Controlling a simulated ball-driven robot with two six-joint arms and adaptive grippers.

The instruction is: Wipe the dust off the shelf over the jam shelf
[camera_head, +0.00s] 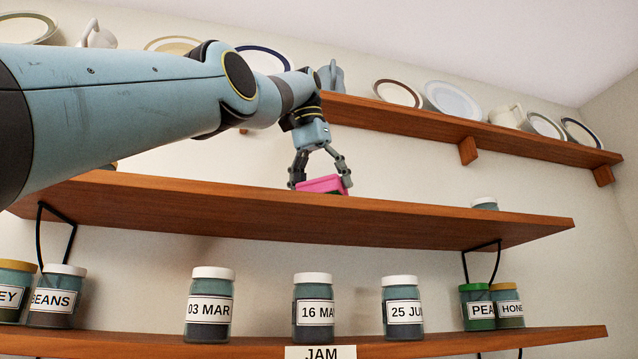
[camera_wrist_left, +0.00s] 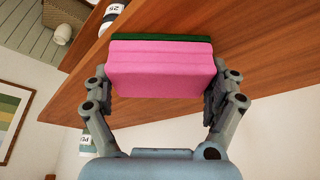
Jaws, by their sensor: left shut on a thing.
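The shelf over the jam shelf (camera_head: 430,222) is a long brown board on black brackets; I see mostly its front edge and underside in the head view. My left gripper (camera_head: 320,180) is above its middle, shut on a pink sponge (camera_head: 322,184). In the left wrist view the pink sponge (camera_wrist_left: 160,70) sits between both fingers of my left gripper (camera_wrist_left: 160,95), with its dark green side (camera_wrist_left: 160,38) facing the wood (camera_wrist_left: 265,60) and seemingly against it. I cannot make out dust. My right gripper is not in view.
The jam shelf (camera_head: 450,346) below holds several labelled jars, with a JAM sign (camera_head: 320,352) at its front. A pale-lidded jar (camera_head: 484,203) stands at the right of the middle shelf. A top shelf (camera_head: 420,122) bears plates and jugs above my gripper.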

